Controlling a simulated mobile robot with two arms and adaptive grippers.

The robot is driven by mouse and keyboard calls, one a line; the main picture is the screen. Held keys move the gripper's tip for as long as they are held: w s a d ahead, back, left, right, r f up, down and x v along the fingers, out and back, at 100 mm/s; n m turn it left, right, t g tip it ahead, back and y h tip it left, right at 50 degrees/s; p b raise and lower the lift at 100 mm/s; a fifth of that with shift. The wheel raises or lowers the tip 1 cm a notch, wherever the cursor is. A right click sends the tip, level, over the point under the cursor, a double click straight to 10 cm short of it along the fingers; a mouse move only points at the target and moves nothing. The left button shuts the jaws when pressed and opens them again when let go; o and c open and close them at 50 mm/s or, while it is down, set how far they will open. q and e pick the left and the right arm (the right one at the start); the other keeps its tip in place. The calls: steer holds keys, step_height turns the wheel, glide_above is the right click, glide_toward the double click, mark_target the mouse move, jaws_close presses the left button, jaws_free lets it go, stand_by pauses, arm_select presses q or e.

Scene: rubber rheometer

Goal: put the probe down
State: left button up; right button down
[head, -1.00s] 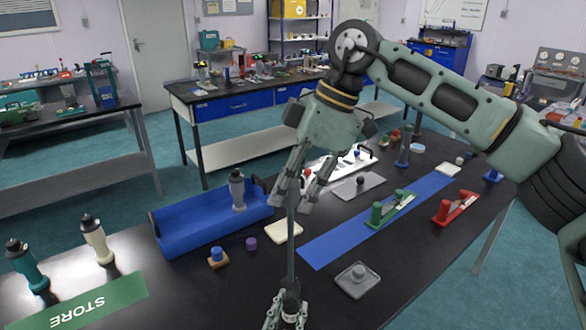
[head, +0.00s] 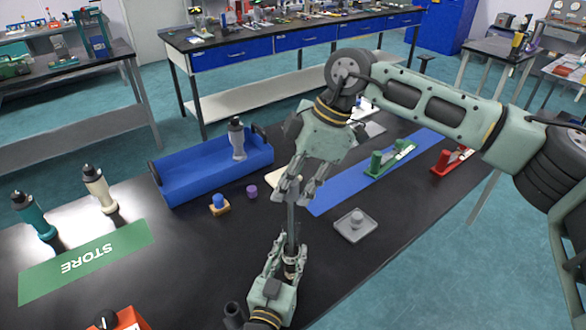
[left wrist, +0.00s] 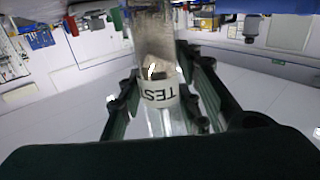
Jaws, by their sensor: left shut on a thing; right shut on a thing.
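A long grey probe (head: 291,222) stands nearly upright above the near part of the black bench. My right gripper (head: 297,192) is shut on its upper part. My left gripper (head: 288,258) is below, shut around its lower end near a pale band. In the left wrist view, the grey cylindrical body (left wrist: 155,40) lies between the left fingers, with a white label (left wrist: 158,92) reading "TES", the rest cut off. The probe's lowest tip is hidden by the left gripper.
A green STORE mat (head: 85,262) lies at left, with a teal bottle (head: 33,215) and a cream bottle (head: 98,190) behind it. A blue tray (head: 195,185) holds a grey bottle (head: 237,140). A grey plate (head: 345,233) is right of the grippers. A red thing (head: 128,320) is bottom left.

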steer(key=shift+f, duration=1.85)
steer(key=c, duration=1.4)
jaws_free()
steer(key=shift+c, duration=0.2)
arm_select(q)
steer(key=o, duration=1.3)
arm_select(e)
steer(key=d, duration=0.4)
steer(key=shift+w, duration=0.25)
arm_select(q)
steer(key=shift+s, duration=0.15)
arm_select(e)
steer(key=shift+a, duration=0.1)
